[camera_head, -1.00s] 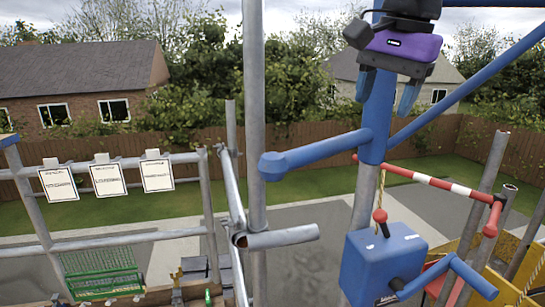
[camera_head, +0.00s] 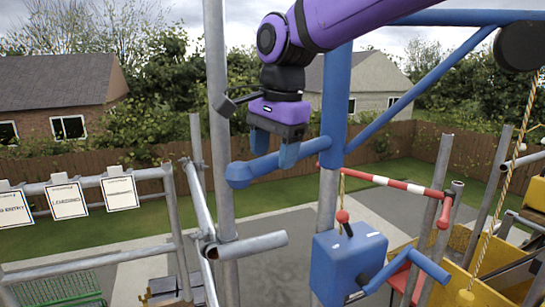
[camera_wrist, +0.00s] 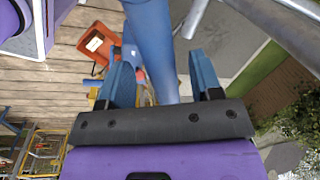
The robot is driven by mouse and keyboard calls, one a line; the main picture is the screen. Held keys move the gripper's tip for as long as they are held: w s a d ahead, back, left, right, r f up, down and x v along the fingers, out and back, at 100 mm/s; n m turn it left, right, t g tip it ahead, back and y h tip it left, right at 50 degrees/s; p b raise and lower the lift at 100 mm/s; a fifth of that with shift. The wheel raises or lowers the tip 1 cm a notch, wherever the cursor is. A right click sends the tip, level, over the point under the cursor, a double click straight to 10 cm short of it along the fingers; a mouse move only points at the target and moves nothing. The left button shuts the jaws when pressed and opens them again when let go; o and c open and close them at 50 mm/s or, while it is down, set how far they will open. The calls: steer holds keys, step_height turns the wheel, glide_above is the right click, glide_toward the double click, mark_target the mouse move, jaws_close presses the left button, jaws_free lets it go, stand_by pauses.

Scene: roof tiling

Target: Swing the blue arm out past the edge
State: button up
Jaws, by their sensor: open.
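The blue arm (camera_head: 450,17) runs out to the right from the top of a blue post (camera_head: 334,125), with a blue diagonal brace below it. A short blue bar (camera_head: 240,174) sticks out left from the post. My gripper (camera_head: 275,158) is open and points down, its blue fingertips close above or beside this bar. In the wrist view, a thick blue tube (camera_wrist: 152,45) shows between my two fingers (camera_wrist: 160,72). I cannot tell whether they touch it.
A blue box (camera_head: 345,265) with a crank sits below on the post. A red-and-white bar (camera_head: 395,184) spans to the right. Grey scaffold poles (camera_head: 216,100) stand close left of my gripper. A yellow container (camera_head: 465,285) is at the lower right; signs (camera_head: 67,201) hang on the left rail.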

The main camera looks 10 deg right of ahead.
steer(key=shift+f, duration=0.75)
steer(key=shift+c, duration=0.4)
jaws_close()
